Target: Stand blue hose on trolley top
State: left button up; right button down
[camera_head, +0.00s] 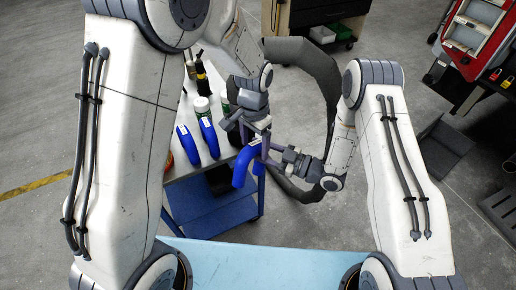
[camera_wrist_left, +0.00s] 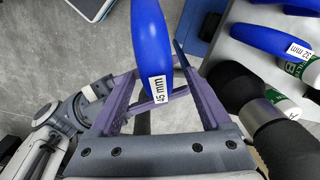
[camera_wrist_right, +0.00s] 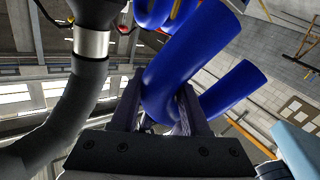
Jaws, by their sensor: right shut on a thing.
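A bent blue hose (camera_head: 243,168) is held in the air at the near right edge of the trolley. My right gripper (camera_head: 269,156) is shut on it; the right wrist view shows the blue hose (camera_wrist_right: 185,65) between the fingers. My left gripper (camera_head: 256,138) is just above and behind it. In the left wrist view its fingers are apart, with the hose end (camera_wrist_left: 153,55), labelled "45 mm", between them; contact is unclear. The light trolley top (camera_head: 189,108) is partly hidden behind my left arm.
Two more blue hoses (camera_head: 188,145) (camera_head: 209,138) lie on the trolley top, with bottles (camera_head: 202,105) behind them. The trolley's lower blue shelf (camera_head: 215,212) is below. A light blue surface (camera_head: 285,262) is in front of me. A red toolbox (camera_head: 474,40) stands far right.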

pick_arm(q)
notch_tip(320, 180, up, 12)
pick_arm(e)
jog(key=shift+d, duration=0.1)
pick_arm(q)
jog(key=s+f+h, duration=0.1)
jog(key=s, duration=2.2)
pick_arm(e)
jog(key=s+d+f+m+t+h, duration=0.1)
jog(key=d+m+t+h, duration=0.3)
jog(key=d, duration=0.7)
jog(key=s+d+f+m+t+h, duration=0.1)
jog(key=d+m+t+h, duration=0.3)
jog(key=d, duration=0.7)
jog(key=shift+d+f+t, duration=0.25)
jog(key=shift+t, duration=0.55)
